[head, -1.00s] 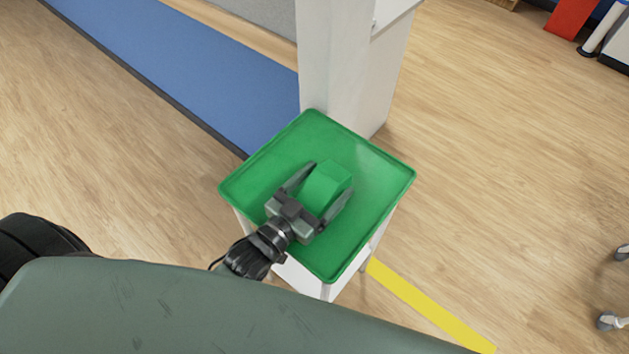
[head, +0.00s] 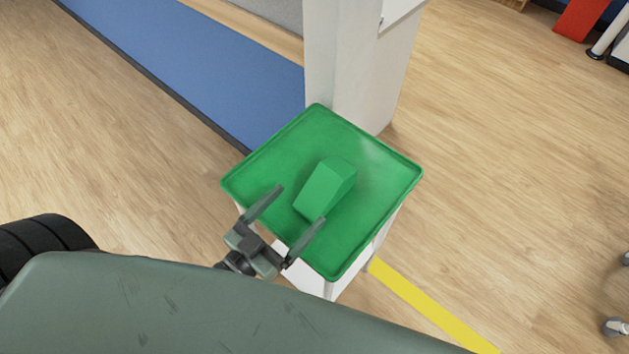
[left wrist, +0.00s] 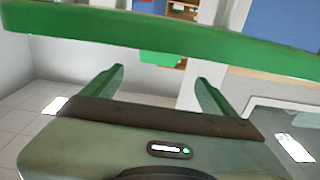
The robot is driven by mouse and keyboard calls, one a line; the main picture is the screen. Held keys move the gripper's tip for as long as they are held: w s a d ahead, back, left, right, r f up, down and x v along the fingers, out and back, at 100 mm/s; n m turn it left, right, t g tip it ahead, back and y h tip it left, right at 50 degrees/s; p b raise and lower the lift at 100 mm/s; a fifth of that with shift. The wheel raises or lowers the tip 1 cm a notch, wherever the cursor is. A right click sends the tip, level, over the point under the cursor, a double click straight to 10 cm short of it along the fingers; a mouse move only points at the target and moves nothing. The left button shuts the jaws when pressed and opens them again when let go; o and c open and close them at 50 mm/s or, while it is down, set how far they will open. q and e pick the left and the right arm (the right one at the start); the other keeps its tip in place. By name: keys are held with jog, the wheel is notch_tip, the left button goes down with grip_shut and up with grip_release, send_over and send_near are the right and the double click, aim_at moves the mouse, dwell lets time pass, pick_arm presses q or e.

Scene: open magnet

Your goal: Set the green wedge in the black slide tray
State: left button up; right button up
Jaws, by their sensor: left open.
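The green wedge (head: 327,186) is a faceted block lying on a green tray (head: 385,208) on top of a small white stand. My left gripper (head: 299,204) is open and empty, low over the tray's near-left edge. Its fingers point at the wedge, whose near end is close to the fingertips; I see no grip on it. In the left wrist view, which looks upside down, the wedge (left wrist: 162,57) shows between and beyond the open fingers, against the tray's edge (left wrist: 160,27). I see no black slide tray. My right gripper is not in view.
A white post (head: 340,60) stands right behind the tray. A blue mat (head: 205,65) runs along the floor at the left. A yellow floor strip (head: 430,305) lies at the lower right. The wooden floor at the right is mostly clear.

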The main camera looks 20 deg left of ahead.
aim_at(326, 179)
pick_arm(q)
jog(key=shift+w+d+r+b, duration=0.25)
jog(key=shift+w+d+b, duration=0.1)
jog(key=shift+w, duration=0.2)
jog(key=shift+w+d, duration=0.35)
jog(key=shift+d, duration=0.1)
jog(key=x, duration=0.5)
jog(key=p+x, duration=0.1)
jog(key=x, duration=0.1)
jog(key=shift+w+a+f, duration=0.2)
jog(key=shift+w+f, duration=0.15)
jog(key=c, duration=1.6)
jog(key=shift+o, duration=0.2)
jog(key=shift+r, duration=0.1)
